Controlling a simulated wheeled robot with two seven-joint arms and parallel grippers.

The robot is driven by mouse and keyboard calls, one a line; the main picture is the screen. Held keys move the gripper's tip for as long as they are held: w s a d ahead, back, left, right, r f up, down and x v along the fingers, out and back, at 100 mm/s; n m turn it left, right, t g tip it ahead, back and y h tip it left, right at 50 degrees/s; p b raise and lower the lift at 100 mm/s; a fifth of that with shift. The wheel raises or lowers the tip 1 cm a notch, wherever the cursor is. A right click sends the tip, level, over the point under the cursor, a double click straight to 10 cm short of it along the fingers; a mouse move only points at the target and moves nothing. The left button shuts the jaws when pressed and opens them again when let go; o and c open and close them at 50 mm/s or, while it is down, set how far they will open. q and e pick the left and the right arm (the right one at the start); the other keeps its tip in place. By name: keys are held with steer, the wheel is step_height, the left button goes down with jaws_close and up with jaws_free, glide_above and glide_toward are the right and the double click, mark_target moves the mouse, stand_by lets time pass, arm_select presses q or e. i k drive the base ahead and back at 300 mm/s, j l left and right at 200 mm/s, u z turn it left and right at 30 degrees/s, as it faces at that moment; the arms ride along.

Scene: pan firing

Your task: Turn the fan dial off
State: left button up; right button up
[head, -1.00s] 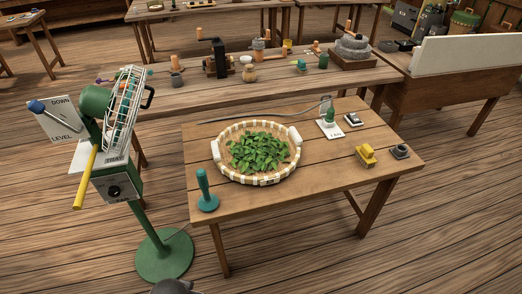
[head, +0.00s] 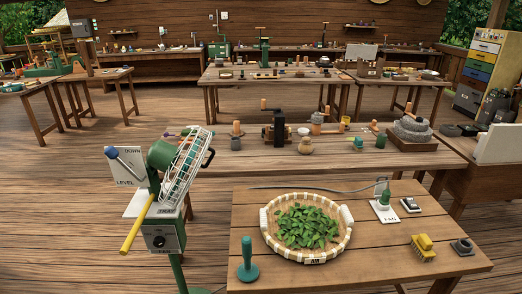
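The green fan (head: 176,165) stands on a green post at the left, with a wire cage, a yellow handle (head: 138,224) and a blue-knobbed lever beside a "DOWN / LEVEL" plate (head: 127,168). Its control box carries a dark round dial (head: 158,241) on the front face; the dial's setting is too small to read. The fan's cage is tilted, beside the near table. Neither of my grippers shows in the head view.
The near table (head: 370,268) holds a basket of green leaves (head: 266,239), a teal-handled tool (head: 247,262), a small green bottle on a "FAN" card (head: 384,211), and a yellow brush (head: 424,248). A longer table (head: 250,160) with several tools stands behind. Open floor lies left of the fan.

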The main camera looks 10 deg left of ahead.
mark_target(159, 241)
steer(key=u, duration=1.25)
